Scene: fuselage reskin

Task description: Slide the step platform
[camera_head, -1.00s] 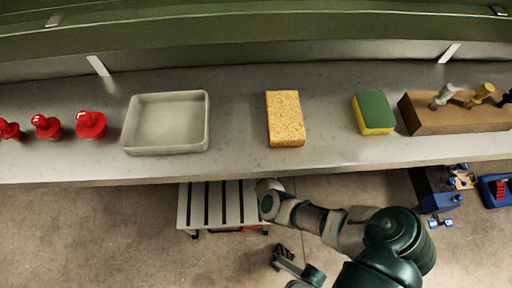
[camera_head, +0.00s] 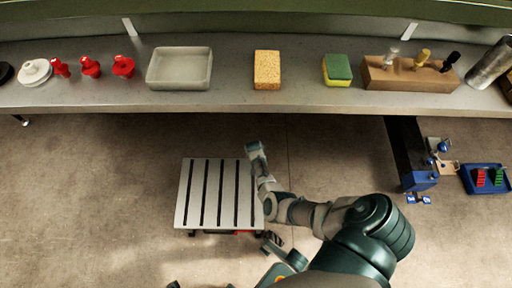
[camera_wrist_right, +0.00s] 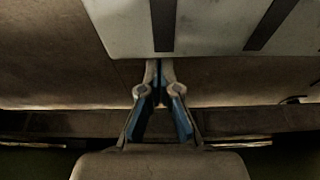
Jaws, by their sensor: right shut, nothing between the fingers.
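The step platform (camera_head: 211,192), a light grey slatted top with dark slots, stands on the floor in front of the workbench, apart from its front edge. A bit of red shows low at its near side. My right gripper (camera_head: 254,148) is by the platform's far right corner in the head view. In the right wrist view my right gripper (camera_wrist_right: 159,68) is shut and empty, its tips at the edge of the slatted platform (camera_wrist_right: 210,25). I cannot tell whether they touch it.
The workbench (camera_head: 230,100) runs across the back, with a tray (camera_head: 180,85), sponges, red items and a wooden block (camera_head: 420,78) on it. A dark blue piece (camera_head: 408,155) and a blue tray (camera_head: 487,192) lie on the floor at right. The floor left of the platform is clear.

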